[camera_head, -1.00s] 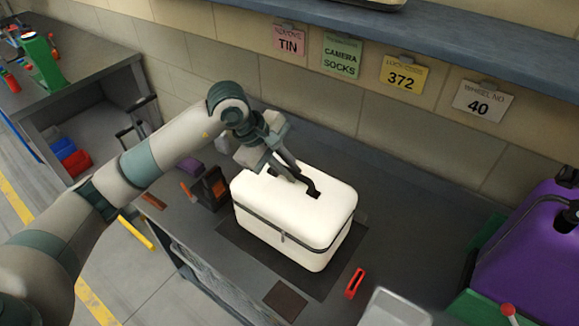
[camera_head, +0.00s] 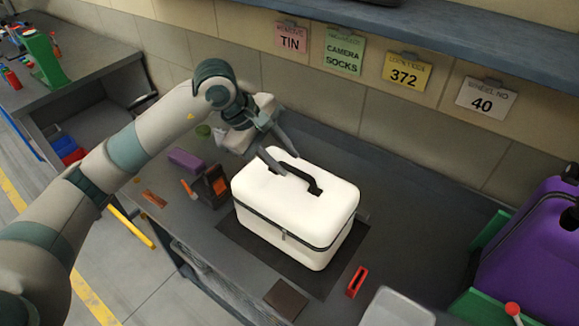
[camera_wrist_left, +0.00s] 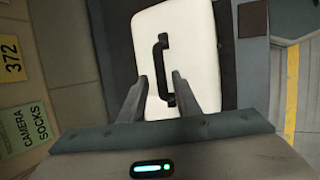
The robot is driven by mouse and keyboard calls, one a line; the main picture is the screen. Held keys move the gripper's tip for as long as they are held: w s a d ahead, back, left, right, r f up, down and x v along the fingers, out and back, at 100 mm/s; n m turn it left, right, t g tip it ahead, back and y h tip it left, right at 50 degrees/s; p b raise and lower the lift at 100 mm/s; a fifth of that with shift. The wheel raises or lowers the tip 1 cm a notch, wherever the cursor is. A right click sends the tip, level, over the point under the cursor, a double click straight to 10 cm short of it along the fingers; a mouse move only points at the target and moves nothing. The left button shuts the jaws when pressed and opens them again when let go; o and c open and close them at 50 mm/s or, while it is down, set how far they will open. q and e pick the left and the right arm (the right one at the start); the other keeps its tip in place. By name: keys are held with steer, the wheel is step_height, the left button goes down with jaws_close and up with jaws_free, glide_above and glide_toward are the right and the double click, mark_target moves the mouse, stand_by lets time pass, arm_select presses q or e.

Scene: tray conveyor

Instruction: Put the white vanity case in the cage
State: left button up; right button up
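The white vanity case (camera_head: 295,212) stands upright on a dark mat on the grey bench, its black handle (camera_head: 297,174) on top. Nothing is held. My right gripper is not in view. I cannot identify the cage in these frames.
A purple suitcase (camera_head: 535,255) stands on the right by green parts. A dark box with orange parts (camera_head: 208,187), a purple block (camera_head: 186,159) and a red item (camera_head: 357,282) lie around the case. A wall with signs (camera_head: 407,71) and a shelf close the back.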

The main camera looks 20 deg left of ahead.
arm_select(q)
steer(key=b+v, duration=0.2)
steer(key=v, duration=0.6)
steer(key=shift+r, duration=0.1)
steer(key=shift+o, duration=0.4)
